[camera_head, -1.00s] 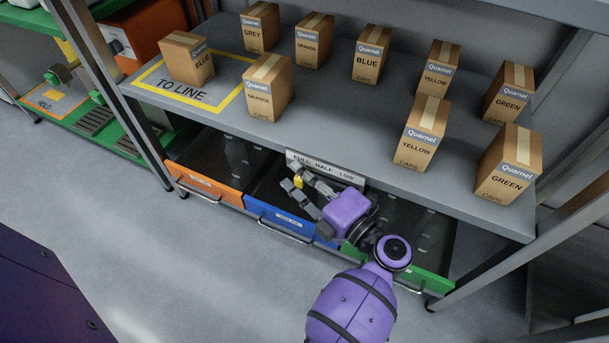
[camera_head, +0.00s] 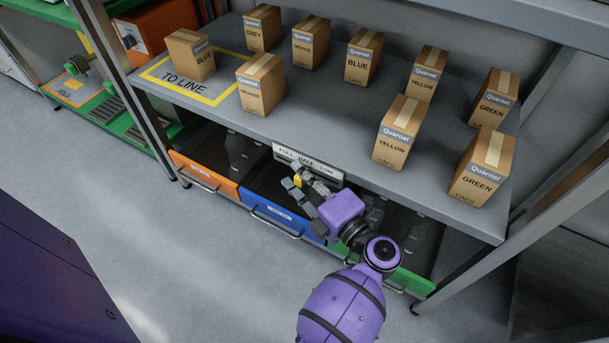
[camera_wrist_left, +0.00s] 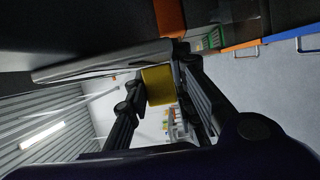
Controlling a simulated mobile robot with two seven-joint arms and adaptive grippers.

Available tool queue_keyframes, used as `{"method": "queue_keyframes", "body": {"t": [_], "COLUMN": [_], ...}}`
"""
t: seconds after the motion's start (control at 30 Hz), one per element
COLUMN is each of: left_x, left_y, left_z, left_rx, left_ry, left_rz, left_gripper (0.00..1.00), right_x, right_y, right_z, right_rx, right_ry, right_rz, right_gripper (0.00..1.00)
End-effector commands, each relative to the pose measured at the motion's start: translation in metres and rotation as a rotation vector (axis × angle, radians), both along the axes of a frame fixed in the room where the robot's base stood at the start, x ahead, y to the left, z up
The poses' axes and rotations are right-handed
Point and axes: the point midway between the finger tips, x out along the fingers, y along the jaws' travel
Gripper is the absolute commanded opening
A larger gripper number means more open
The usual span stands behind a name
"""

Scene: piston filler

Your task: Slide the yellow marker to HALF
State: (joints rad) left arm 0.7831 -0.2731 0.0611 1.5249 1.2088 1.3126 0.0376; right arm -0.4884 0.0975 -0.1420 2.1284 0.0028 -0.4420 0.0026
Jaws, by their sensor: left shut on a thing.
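The yellow marker (camera_head: 298,180) is at the label strip (camera_head: 308,163) on the shelf's front edge. The strip reads FULL, HALF, LOW from left to right. The marker shows just below the HALF word, but its exact alignment is hard to tell. My left gripper (camera_head: 297,184) is shut on the marker, which also shows between the two fingers in the left wrist view (camera_wrist_left: 158,86). The fingers and wrist partly cover the marker and the strip's lower right. My right gripper is in neither view.
Under the shelf are an orange bin (camera_head: 204,178), a blue bin (camera_head: 284,215) and a green bin (camera_head: 412,283). Several cap boxes stand on the shelf (camera_head: 300,110) above. A metal post (camera_head: 125,95) stands at the left.

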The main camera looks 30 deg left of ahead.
Motion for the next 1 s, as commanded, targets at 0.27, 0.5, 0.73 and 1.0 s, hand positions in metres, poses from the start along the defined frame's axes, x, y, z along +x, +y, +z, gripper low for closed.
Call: {"method": "queue_keyframes", "body": {"t": [0.27,0.5,0.73,1.0], "left_x": [0.0003,0.0002,0.0002,0.0003], "left_y": [-0.0008,-0.0006,-0.0006,-0.0029], "left_z": [-0.0003,0.0000,0.0001,-0.0002], "left_rx": [0.000,0.000,0.000,0.000], "left_ry": [0.001,0.000,0.000,0.000], "left_rz": [-0.002,-0.001,0.000,-0.001], "left_gripper": [0.36,0.42,0.42,0.42], "right_x": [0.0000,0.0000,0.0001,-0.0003], "right_y": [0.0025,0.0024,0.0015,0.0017], "right_z": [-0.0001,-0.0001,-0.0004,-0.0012], "right_rx": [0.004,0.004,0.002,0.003], "right_ry": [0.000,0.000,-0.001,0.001], "right_rz": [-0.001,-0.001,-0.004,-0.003], "right_gripper": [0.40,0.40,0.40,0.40]}}
